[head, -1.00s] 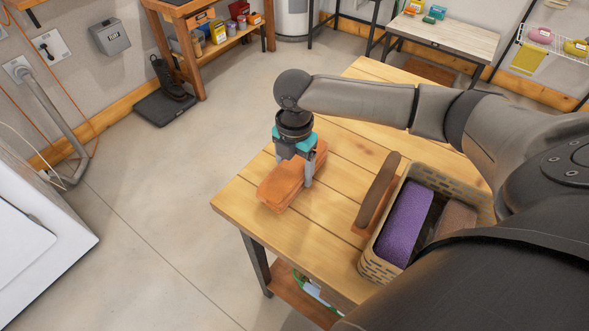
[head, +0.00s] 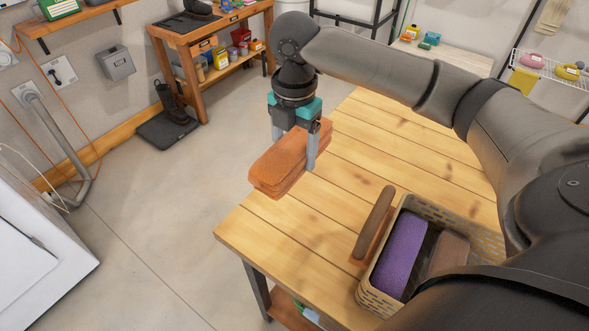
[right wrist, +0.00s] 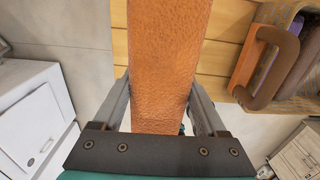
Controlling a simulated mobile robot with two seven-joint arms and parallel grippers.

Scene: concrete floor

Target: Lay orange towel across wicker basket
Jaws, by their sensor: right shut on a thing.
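The orange towel (head: 290,160) is folded into a thick bar. My right gripper (head: 294,158) is shut on it, one finger on each side, and holds it above the left part of the wooden table. In the right wrist view the towel (right wrist: 165,70) runs between the two fingers (right wrist: 160,105). The wicker basket (head: 372,293) stands on the table to the right of the towel, with a purple folded towel (head: 402,252) and a brown folded towel (head: 449,254) inside. Its near right part is hidden by my arm. My left gripper is not in view.
A brown handle-shaped piece (head: 375,222) stands along the basket's left side; it also shows in the right wrist view (right wrist: 268,70). A shelf bench (head: 190,60) stands far behind.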

